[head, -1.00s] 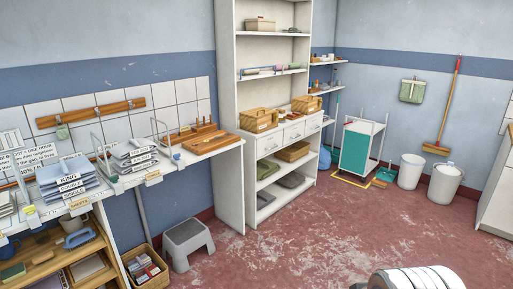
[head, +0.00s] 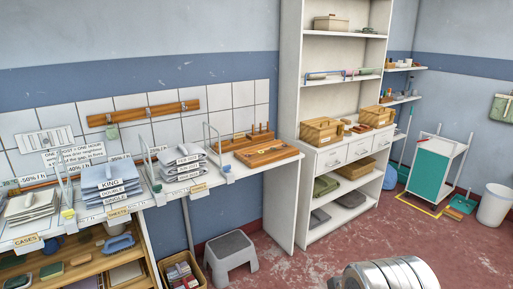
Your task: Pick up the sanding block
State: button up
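I cannot tell for sure which thing is the sanding block. Small block-like items show in several places. A green block (head: 51,271) and a darker green block (head: 18,282) lie on the wooden lower shelf under the bench at the left, near a blue-handled tool (head: 118,243). Small brown blocks (head: 358,129) lie between two wooden baskets on the cabinet top. A brown block (head: 453,214) is on the floor by the trolley. A rounded grey-white part of my arm shows at the bottom. My gripper is not in view.
The white bench (head: 230,180) along the wall holds folded linen stacks (head: 105,180) and a wooden peg rack (head: 265,152). A grey step stool (head: 231,253) and a box (head: 182,272) stand below. The red floor (head: 400,245) is clear before the tall cabinet (head: 305,200).

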aim_at(347, 122)
jog(key=u, duration=0.05)
jog(key=i, duration=1.65)
jog(key=z, duration=0.6)
jog(key=i, duration=1.35)
jog(key=z, duration=0.5)
